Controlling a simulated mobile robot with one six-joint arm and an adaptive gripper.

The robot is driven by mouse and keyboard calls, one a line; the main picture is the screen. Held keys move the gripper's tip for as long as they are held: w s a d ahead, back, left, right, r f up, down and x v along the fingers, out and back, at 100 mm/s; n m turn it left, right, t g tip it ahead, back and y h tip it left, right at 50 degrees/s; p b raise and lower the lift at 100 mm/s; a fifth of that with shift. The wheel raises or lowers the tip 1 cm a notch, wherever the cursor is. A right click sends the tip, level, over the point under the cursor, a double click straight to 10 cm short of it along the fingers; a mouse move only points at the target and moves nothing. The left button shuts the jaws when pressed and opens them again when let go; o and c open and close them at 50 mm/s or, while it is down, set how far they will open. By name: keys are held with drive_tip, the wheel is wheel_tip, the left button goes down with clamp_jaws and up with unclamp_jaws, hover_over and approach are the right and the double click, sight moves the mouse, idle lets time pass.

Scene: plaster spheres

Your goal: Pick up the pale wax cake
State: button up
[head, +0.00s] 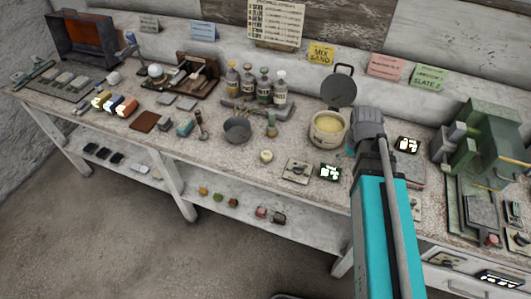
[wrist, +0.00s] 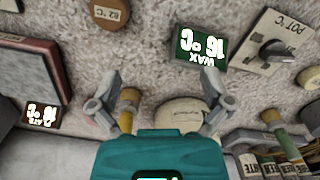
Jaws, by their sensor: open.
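The pale wax cake (head: 266,156) is a small, round, cream-yellow piece on the bench, left of the plate with a knob in the head view. A pale edge at the right of the wrist view (wrist: 309,77) looks like the same cake, partly cut off. My gripper (wrist: 160,85) is open and empty, its two fingers apart above the bench near the pot. The cake lies outside the fingers, off to the right in the wrist view. In the head view my arm mostly hides the gripper, right of the cake.
A pot of yellow contents (head: 329,127) with a raised lid stands behind and right of the cake. A grey bowl (head: 237,131) is left. The knob plate (head: 297,171) and wax temperature display (head: 330,172) are right. Bottles (head: 265,90) stand behind. Bench space immediately around the cake is clear.

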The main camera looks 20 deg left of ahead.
drive_tip(key=w+a+r+n+p, duration=0.1)
drive_tip(key=a+r+n+p, duration=0.2)
drive_tip(key=a, duration=1.1)
drive_tip(key=w+a+r+n+h+p, duration=0.1)
drive_tip(key=a+r+n+p, duration=0.1)
drive_tip(key=a, duration=1.3)
drive_tip(key=r+n, duration=0.1)
drive_tip(key=n, duration=0.1)
drive_tip(key=shift+w+a+r+n+p, duration=0.15)
drive_tip(key=shift+a+r+n+p, duration=0.15)
drive_tip(key=shift+p, duration=0.1)
drive_tip(key=shift+f, duration=0.2)
drive_tip(key=b, duration=0.9)
hover_over(266, 154)
drive_tip(key=f, duration=0.8)
drive_tip(key=shift+w+a+f, duration=0.15)
drive_tip(key=shift+w+a, duration=0.05)
drive_tip(key=shift+f, duration=0.15)
drive_tip(key=shift+s+d+f+b, duration=0.1)
drive_tip(key=shift+d+f+b, duration=0.05)
drive_tip(key=shift+f+b, duration=1.1)
drive_tip(key=shift+s+d+f+b, duration=0.1)
drive_tip(key=shift+f+b, duration=1.05)
drive_tip(key=shift+f, duration=0.05)
drive_tip(key=c, duration=1.1)
